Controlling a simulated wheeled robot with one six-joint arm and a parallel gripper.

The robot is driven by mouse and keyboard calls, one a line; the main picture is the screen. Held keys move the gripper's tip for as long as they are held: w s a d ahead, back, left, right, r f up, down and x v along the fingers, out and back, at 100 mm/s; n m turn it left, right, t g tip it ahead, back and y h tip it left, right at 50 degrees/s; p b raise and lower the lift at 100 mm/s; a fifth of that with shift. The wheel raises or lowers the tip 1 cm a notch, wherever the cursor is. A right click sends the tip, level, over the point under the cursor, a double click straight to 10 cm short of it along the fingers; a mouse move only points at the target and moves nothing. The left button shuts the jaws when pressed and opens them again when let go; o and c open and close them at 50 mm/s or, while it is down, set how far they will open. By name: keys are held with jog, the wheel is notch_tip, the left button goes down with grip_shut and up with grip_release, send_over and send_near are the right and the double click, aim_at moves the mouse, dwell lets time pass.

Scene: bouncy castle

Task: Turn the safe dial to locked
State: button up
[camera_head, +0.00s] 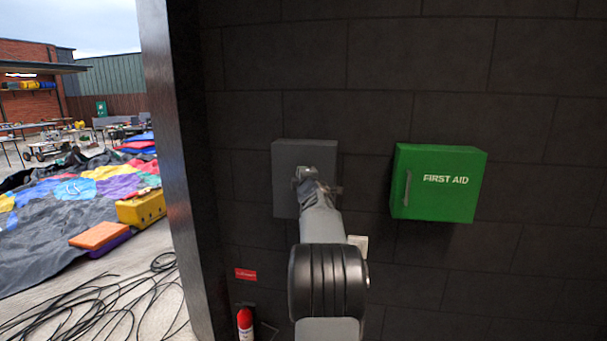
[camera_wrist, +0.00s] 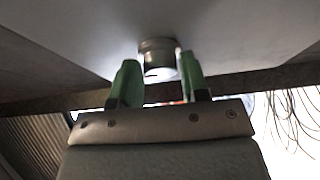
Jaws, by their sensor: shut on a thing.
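The safe (camera_head: 288,155) is a dark grey box on the dark block wall, left of the green cabinet. My arm reaches up to it and covers much of its front. In the wrist view the safe's front (camera_wrist: 70,40) fills the top. A short round metal dial (camera_wrist: 158,58) stands out from it. My gripper (camera_wrist: 160,75) has its two green fingers on either side of the dial, shut on it. It also shows small at the safe in the head view (camera_head: 306,174). The dial's marks cannot be read.
A green first aid cabinet (camera_head: 438,183) hangs on the wall to the right. A red fire extinguisher (camera_head: 245,324) stands low at the left, under a small red sign (camera_head: 246,274). A dark wall edge (camera_head: 172,150) borders an open yard with loose black cables (camera_head: 110,305).

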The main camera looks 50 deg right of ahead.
jog(key=shift+r+n, duration=0.1)
jog(key=shift+n, duration=0.2)
dwell(0.4)
jog(key=o, duration=0.7)
jog(key=shift+w+a, duration=0.1)
jog(key=shift+w, duration=0.05)
jog(key=shift+o, duration=1)
jog(key=b+v, duration=0.3)
jog(key=v, duration=1.1)
